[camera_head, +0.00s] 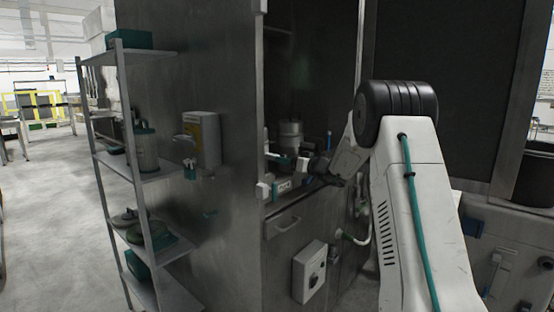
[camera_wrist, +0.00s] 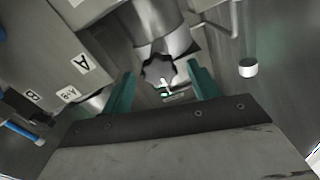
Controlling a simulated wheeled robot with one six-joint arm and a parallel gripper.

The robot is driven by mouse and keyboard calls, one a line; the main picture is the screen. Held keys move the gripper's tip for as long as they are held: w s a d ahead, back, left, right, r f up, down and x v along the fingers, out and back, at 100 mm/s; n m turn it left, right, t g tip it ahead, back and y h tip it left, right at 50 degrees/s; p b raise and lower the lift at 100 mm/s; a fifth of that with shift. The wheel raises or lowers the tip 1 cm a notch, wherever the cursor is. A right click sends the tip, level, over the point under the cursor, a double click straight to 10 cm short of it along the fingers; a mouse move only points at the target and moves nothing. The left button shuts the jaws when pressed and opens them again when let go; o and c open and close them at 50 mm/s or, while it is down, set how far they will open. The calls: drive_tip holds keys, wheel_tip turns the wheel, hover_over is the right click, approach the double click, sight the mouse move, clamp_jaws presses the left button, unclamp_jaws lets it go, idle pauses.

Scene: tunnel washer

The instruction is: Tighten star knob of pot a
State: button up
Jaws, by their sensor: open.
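The dark star knob (camera_wrist: 158,68) sits just below a metal cylindrical pot body (camera_wrist: 160,22) in the wrist view. A box face with a large "A" label (camera_wrist: 82,64) is left of it. My gripper (camera_wrist: 161,72) is open, its two teal fingers on either side of the knob. A gap shows between each finger and the knob, and I cannot tell their depth. In the head view, a metal pot (camera_head: 290,137) stands inside the cabinet opening. My gripper (camera_head: 318,167) reaches in near it, small and dark; the knob cannot be made out there.
Labels "B" (camera_wrist: 32,96) and "A-B" (camera_wrist: 68,94) lie left in the wrist view, near a blue handle (camera_wrist: 22,130). A white round cap (camera_wrist: 248,68) is at right. In the head view, a shelf rack (camera_head: 140,175) stands left and a grey switch box (camera_head: 309,271) hangs below the opening.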

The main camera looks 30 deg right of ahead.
drive_tip(key=shift+x, duration=2.3)
drive_tip(key=c, duration=1)
